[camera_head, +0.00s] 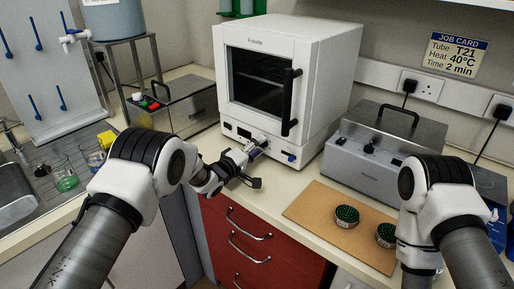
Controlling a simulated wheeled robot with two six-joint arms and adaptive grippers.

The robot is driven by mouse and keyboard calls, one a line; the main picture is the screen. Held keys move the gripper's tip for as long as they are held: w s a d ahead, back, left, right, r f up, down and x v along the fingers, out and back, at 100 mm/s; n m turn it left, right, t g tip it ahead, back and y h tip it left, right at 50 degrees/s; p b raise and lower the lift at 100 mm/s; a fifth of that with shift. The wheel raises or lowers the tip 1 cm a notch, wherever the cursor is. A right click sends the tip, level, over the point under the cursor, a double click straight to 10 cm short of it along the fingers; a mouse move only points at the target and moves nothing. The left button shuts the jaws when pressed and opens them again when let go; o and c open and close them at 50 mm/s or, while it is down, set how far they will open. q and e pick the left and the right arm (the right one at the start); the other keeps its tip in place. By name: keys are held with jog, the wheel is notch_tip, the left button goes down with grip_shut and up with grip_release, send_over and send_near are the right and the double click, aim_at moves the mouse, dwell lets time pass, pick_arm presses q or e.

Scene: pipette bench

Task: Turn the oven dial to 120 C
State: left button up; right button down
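The white oven (315,85) stands at the back centre of the bench, its door with dark window and black vertical handle shut. A narrow control panel runs along its lower front, with a small dark display at the left and a blue part (290,157) at the right. My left gripper (260,146) is at the middle of this panel, very close to it or touching. It covers the middle of the panel, and I cannot make out the dial or its setting. The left fingers are too small to read. My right arm is at the lower right; its gripper does not show.
A grey lidded bath (375,155) stands right of the oven, another metal bath (185,107) left. A brown board (318,222) with two green-topped round pots lies in front. A job card (458,55) on the wall reads T21, 40°C, 2 min. Beakers stand at the left.

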pick_arm(q)
jog(key=v, duration=1.2)
